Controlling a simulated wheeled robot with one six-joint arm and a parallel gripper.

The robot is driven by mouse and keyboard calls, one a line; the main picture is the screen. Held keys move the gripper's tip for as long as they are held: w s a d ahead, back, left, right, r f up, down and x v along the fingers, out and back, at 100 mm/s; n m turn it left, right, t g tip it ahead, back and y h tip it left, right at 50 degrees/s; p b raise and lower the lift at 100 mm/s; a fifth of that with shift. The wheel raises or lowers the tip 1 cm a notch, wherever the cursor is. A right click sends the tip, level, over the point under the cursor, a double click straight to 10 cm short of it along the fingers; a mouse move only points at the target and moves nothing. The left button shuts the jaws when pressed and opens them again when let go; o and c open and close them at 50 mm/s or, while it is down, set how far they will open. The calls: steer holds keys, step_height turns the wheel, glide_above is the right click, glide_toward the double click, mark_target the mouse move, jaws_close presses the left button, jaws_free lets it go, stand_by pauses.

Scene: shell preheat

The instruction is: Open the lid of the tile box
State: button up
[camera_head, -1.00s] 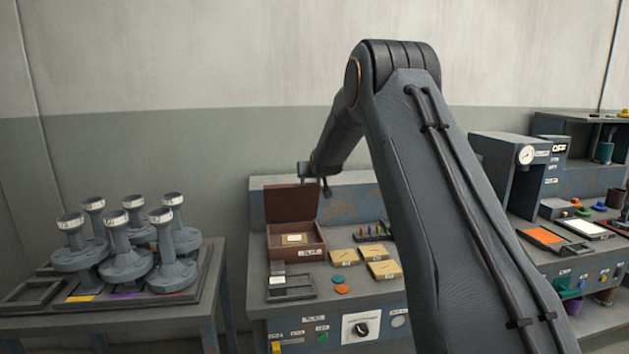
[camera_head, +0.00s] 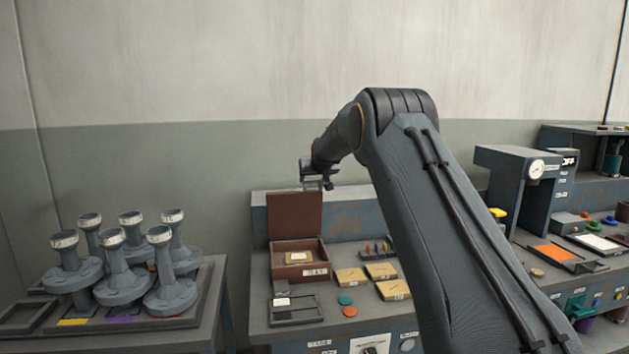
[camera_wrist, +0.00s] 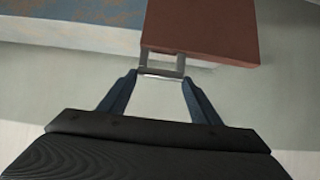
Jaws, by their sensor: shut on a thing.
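The brown tile box (camera_head: 285,272) stands on the middle bench with its lid (camera_head: 294,214) raised about upright at the back. A pale tile (camera_head: 299,257) shows inside the open box. My gripper (camera_head: 318,185) is at the lid's top right edge. In the wrist view, my gripper (camera_wrist: 160,73) is shut on a grey metal handle (camera_wrist: 163,68) at the edge of the brown lid (camera_wrist: 200,30). The exact finger contact is small and hard to see.
A dark tray (camera_head: 296,312) is in front. Grey pedestal pieces (camera_head: 122,282) stand on the left table. A press with a gauge (camera_head: 536,169) stands at right.

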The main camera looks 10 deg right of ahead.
steer(key=shift+w+d+r, duration=0.1)
steer(key=shift+r, duration=0.45)
steer(key=o, duration=1.3)
steer(key=shift+o, duration=1.1)
steer(key=shift+f, duration=0.25)
steer(key=b+v, duration=0.2)
steer(key=v, duration=0.6)
